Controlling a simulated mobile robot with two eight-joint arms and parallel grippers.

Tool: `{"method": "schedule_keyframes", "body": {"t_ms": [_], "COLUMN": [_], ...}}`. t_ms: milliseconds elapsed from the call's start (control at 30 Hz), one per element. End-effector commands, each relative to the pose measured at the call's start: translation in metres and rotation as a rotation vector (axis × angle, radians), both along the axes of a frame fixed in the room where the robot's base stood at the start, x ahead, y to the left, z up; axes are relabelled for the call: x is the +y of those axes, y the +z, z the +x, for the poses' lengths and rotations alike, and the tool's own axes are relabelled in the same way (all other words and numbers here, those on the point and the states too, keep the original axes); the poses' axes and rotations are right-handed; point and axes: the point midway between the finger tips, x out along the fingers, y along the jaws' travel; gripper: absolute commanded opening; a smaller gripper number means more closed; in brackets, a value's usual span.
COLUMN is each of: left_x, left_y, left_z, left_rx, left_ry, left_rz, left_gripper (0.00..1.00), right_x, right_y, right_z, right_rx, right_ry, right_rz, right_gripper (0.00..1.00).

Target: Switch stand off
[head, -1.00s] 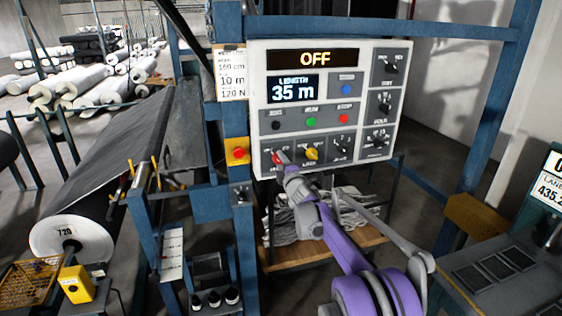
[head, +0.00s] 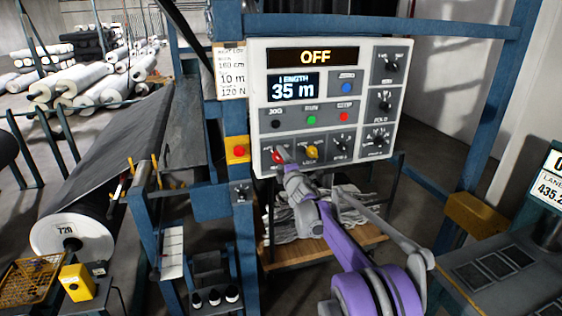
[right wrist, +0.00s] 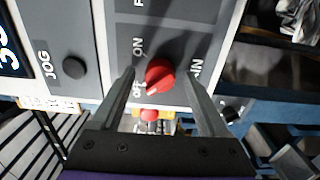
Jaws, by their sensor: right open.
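The white control panel (head: 330,60) stands on the blue frame, and its top display (head: 313,56) reads OFF. A red rotary knob (right wrist: 160,76) with a white pointer mark sits at the panel's lower left, with ON and OFF lettering beside it. The pointer is toward the OFF lettering. The knob also shows in the head view (head: 277,157), partly covered by my gripper. My right gripper (right wrist: 162,82) is open, with one finger on each side of the knob; I cannot tell whether they touch it. In the head view it reaches up to the panel's lower left corner (head: 282,158). My left gripper is not in view.
A yellow knob (head: 312,152) sits just right of the red one. JOG, green and red buttons (head: 311,119) are above. A red stop button on a yellow box (head: 238,151) is close at left. A large dark roll (head: 90,205) lies at left.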

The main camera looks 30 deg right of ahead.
Motion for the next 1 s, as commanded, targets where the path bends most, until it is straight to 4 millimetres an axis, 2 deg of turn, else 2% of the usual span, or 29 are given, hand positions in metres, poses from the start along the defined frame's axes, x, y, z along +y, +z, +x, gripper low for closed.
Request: {"method": "schedule_keyframes", "body": {"t_ms": [133,233,500,700,1000], "left_x": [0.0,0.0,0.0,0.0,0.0], "left_y": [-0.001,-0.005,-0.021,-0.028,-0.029], "left_z": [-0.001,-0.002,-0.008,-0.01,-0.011], "left_rx": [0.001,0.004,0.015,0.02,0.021], "left_ry": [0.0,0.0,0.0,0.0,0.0], "left_rz": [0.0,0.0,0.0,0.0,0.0], "left_gripper": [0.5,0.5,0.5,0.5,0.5], "right_x": [0.001,0.003,0.015,0.022,0.025], "right_y": [0.0,-0.001,-0.003,-0.001,0.0], "right_z": [-0.004,-0.014,-0.064,-0.093,-0.105], "right_rx": [0.0,0.001,0.002,0.001,0.0], "right_ry": [0.0,0.0,-0.001,0.0,0.0], "right_rz": [0.0,0.0,-0.001,0.0,0.0], "right_gripper": [0.78,0.78,0.78,0.78,0.78]}}
